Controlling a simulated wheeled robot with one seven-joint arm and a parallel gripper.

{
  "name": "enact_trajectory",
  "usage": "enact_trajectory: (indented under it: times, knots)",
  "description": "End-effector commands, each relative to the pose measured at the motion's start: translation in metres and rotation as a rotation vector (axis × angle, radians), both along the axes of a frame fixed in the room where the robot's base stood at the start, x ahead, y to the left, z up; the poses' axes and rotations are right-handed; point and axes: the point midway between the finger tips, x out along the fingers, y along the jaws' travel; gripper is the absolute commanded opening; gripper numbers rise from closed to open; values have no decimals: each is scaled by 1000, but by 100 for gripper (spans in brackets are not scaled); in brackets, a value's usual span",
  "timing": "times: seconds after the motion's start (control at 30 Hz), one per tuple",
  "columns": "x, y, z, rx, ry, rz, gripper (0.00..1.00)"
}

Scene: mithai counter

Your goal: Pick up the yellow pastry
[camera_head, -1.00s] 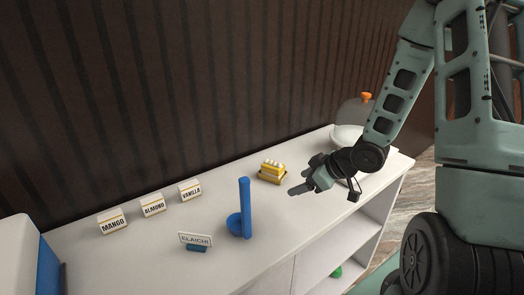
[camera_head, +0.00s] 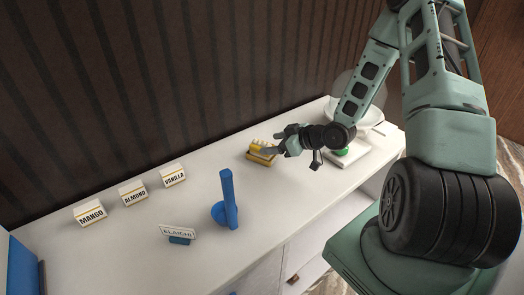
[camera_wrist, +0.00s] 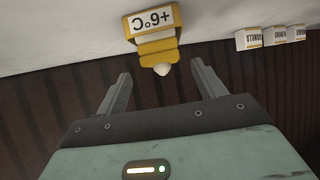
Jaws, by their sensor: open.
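The yellow pastry (camera_head: 260,158) stands on the white counter, with a pale, bumpy top. In the wrist view a yellow block (camera_wrist: 158,46) shows upside down, with a white label reading +6°C on its near face and a pale tip; I cannot tell whether label and pastry are one piece. My gripper (camera_head: 271,150) is open, with its fingers at the pastry's right side in the head view, partly covering it. In the wrist view the fingers of my gripper (camera_wrist: 160,69) point towards the block, whose pale tip lies between the fingertips; contact cannot be told.
Mango (camera_head: 90,213), almond (camera_head: 133,193) and vanilla (camera_head: 173,175) signs stand along the dark ribbed wall. A tall blue piece (camera_head: 229,199) and an elaichi sign (camera_head: 179,232) stand nearer the front. A green item (camera_head: 341,152) lies right of the gripper.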

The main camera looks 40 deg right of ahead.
Motion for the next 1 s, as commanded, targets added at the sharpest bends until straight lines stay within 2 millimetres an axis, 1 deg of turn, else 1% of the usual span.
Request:
enact_trajectory:
  times: [0.1, 0.27, 0.47, 0.6, 0.87, 0.9, 0.97, 1.0]
  knots:
    - [10, 5, -5, 1, 1, 0, 69]
    - [17, 9, -9, 2, 1, 1, 69]
    - [37, 22, -21, 2, 2, 1, 69]
    - [50, 26, -29, 1, -1, -1, 69]
    - [53, 28, -32, 0, 0, -1, 69]
    - [53, 28, -32, 0, 0, -1, 67]
    - [53, 28, -32, 0, 0, -1, 50]
    - [53, 28, -32, 0, 0, -1, 39]
